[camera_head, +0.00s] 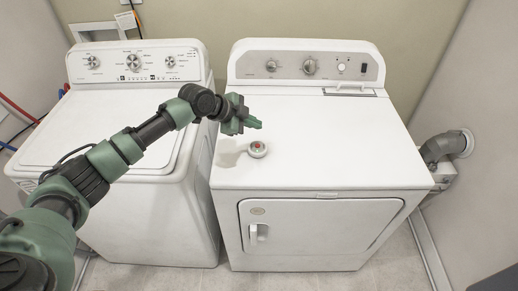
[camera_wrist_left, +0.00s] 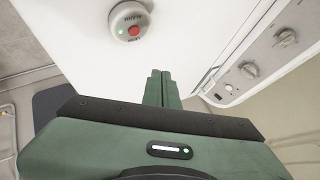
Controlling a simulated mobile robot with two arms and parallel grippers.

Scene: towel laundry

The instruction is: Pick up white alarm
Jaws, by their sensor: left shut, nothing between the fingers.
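The white alarm (camera_head: 257,149) is a small round disc with a red button and a green light. It sits on top of the white dryer (camera_head: 330,165), left of the middle. In the left wrist view the alarm (camera_wrist_left: 130,20) is at the top, beyond the fingertips and to their left. My left gripper (camera_head: 256,123) is above the dryer top, just behind the alarm in the head view. Its green fingers (camera_wrist_left: 162,76) are together and empty, apart from the alarm. My right gripper is not in view.
A white washing machine (camera_head: 100,130) stands left of the dryer, with a narrow gap between. The dryer's control panel (camera_head: 305,66) rises at the back. A grey vent pipe (camera_head: 440,147) is at the right wall. The dryer top is otherwise mostly clear.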

